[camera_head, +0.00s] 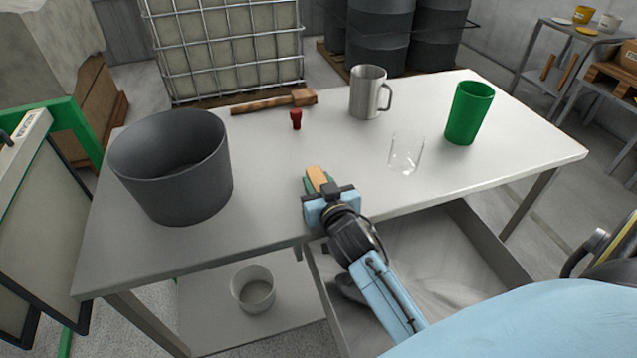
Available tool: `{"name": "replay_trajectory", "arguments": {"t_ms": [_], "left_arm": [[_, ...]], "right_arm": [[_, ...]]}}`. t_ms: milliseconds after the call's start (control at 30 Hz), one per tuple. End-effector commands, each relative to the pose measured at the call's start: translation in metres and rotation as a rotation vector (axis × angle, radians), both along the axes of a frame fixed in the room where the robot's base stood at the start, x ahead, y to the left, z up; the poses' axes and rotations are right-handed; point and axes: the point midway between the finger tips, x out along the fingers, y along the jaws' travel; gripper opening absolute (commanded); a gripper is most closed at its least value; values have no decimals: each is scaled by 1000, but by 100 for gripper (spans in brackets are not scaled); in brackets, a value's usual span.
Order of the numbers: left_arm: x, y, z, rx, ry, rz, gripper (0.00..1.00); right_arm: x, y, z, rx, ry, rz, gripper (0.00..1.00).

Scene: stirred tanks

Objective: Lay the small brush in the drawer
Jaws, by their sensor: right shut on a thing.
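My right gripper (328,198) is shut on the small brush (317,177), just above or at the front part of the table top; I cannot tell if the brush touches it. The tan and green end of the brush sticks out beyond the jaws, and the rest is hidden by them. The drawer (490,243) is pulled out below the table's front edge, to the lower right of the gripper. My right arm covers part of its inside. My left gripper is not in view.
On the table (270,195) stand a grey tub (172,170), a red small item (296,119), a wooden-handled tool (272,102), a metal mug (368,92), a clear glass (405,152) and a green cup (468,112).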

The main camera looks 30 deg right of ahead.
Motion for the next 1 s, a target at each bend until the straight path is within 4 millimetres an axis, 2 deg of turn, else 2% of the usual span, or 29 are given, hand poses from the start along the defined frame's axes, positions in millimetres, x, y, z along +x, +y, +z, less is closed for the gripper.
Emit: {"name": "replay_trajectory", "arguments": {"t_ms": [133,167,300,567,733,1000], "left_arm": [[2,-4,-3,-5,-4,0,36],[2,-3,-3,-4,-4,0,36],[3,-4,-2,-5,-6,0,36],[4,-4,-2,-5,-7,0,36],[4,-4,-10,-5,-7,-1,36],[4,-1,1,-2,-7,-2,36]], "right_arm": [[0,0,-5,1,0,-1,10],[0,0,-5,0,1,-1,35],[0,0,-4,0,0,0,53],[0,0,-4,0,0,0,54],[0,0,-5,-5,-2,2,54],[-54,13,0,4,3,-3,54]]}}
